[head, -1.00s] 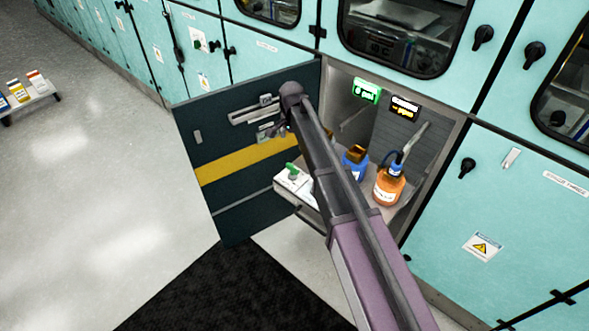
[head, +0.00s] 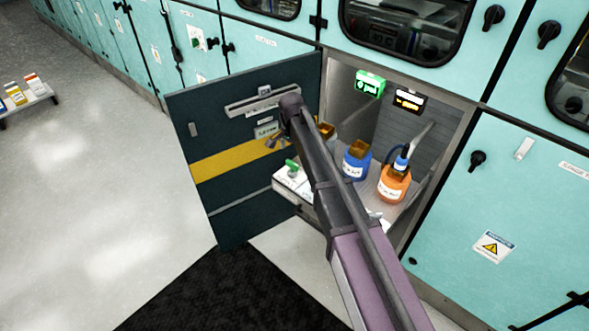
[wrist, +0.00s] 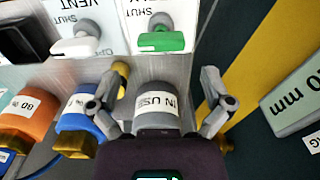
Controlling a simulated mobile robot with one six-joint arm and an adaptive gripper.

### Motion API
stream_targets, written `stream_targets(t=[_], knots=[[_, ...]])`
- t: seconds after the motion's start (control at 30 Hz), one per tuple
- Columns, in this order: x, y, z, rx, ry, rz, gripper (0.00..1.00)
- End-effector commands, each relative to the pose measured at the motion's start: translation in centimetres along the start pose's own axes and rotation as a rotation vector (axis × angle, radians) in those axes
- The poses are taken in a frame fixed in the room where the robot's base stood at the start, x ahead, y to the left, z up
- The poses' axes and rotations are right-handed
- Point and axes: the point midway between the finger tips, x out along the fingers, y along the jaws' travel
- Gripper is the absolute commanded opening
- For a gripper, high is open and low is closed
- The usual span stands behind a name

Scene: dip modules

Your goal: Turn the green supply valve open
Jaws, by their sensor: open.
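The green supply valve handle (head: 291,165) sits on a white panel (head: 300,187) at the front of the open cabinet. In the wrist view the green handle (wrist: 160,41) lies crosswise on its white plate (wrist: 139,17), with SHUT lettering beside it. My gripper (wrist: 155,92) is open, its fingers spread below the handle in that picture and apart from it. A grey bottle (wrist: 156,100) labelled IN USE shows between the fingers; I cannot tell its depth below them. In the head view my gripper (head: 278,140) is small, near the open door, and partly hidden by my arm.
A white vent handle (wrist: 78,45) is beside the green one. A blue bottle (head: 355,164) and an orange bottle (head: 393,185) stand in the cabinet. The open dark door (head: 235,195) with a yellow stripe is close on the left. Lit signs (head: 369,84) hang inside the cabinet.

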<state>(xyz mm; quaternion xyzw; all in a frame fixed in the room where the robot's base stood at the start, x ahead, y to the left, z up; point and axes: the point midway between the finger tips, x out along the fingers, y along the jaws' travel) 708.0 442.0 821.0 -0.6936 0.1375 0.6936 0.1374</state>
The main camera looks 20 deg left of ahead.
Motion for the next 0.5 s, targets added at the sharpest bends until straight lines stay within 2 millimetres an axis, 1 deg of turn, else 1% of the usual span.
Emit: stream_targets(t=[0.03, 0.5], knots=[[0.8, 0.0, 0.0, 0.000, 0.000, 0.000, 1.00], [4.4, 0.0, 0.0, 0.000, 0.000, 0.000, 1.00]])
